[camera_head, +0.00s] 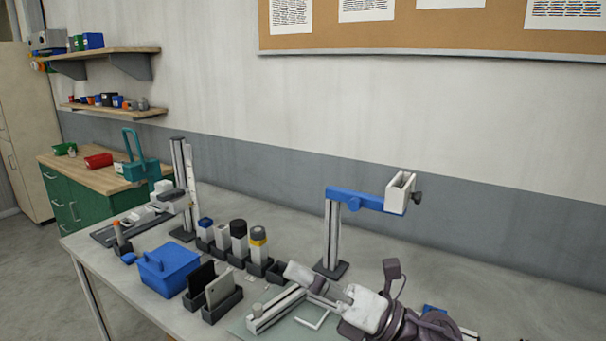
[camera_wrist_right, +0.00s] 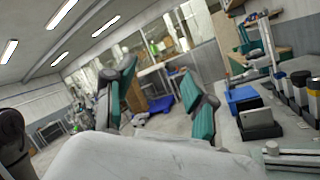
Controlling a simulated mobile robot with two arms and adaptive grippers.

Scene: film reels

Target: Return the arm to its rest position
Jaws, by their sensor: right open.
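My right gripper (camera_head: 372,306) is at the lower right of the head view, over the near part of the bench. Its arm is folded and cut off by the bottom edge. In the right wrist view the gripper (camera_wrist_right: 155,80) has two teal-padded fingers spread wide, with nothing between them. The fingers point away from the wall into the room. My left gripper is not in view.
A grey bench (camera_head: 440,262) carries a blue bin (camera_head: 166,267), black holders with a tablet (camera_head: 219,288), several bottles, and a post with a blue arm (camera_head: 350,197). A rail (camera_head: 278,308) lies close to the gripper.

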